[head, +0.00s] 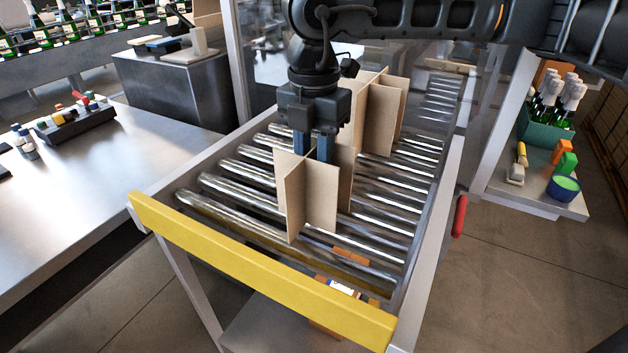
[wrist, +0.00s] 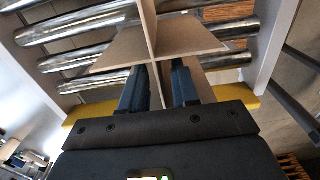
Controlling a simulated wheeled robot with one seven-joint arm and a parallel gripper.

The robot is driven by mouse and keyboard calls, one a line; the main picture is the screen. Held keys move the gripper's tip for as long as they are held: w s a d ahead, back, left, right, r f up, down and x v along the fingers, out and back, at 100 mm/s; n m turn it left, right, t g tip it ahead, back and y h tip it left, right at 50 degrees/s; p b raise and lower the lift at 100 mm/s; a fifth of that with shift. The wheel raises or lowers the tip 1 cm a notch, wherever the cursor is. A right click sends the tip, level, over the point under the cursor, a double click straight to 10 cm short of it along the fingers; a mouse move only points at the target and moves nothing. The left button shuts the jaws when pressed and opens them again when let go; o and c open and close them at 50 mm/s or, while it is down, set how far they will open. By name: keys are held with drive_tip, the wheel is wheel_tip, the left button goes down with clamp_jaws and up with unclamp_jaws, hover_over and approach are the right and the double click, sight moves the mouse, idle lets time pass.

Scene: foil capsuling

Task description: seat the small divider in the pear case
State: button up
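The small divider (head: 318,196) is a cross of brown cardboard panels, upright over the front rollers. It also shows in the wrist view (wrist: 185,42). My gripper (head: 313,150) points down at the divider's top. Its two blue fingers are on either side of one panel, with a gap still showing between them in the wrist view (wrist: 160,72). I cannot tell if the divider's bottom edge touches the rollers. A larger brown cardboard divider (head: 383,115) stands just behind, partly hidden by my gripper. I cannot make out a marked pear case.
A roller conveyor (head: 240,172) with a yellow front bar (head: 250,268) carries the dividers. A steel table (head: 70,185) is at left with a dark tray (head: 75,122). A side shelf (head: 540,190) at right holds a green crate (head: 545,130) of bottles. Front-left rollers are clear.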

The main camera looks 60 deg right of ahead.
clamp_jaws()
idle(0.5)
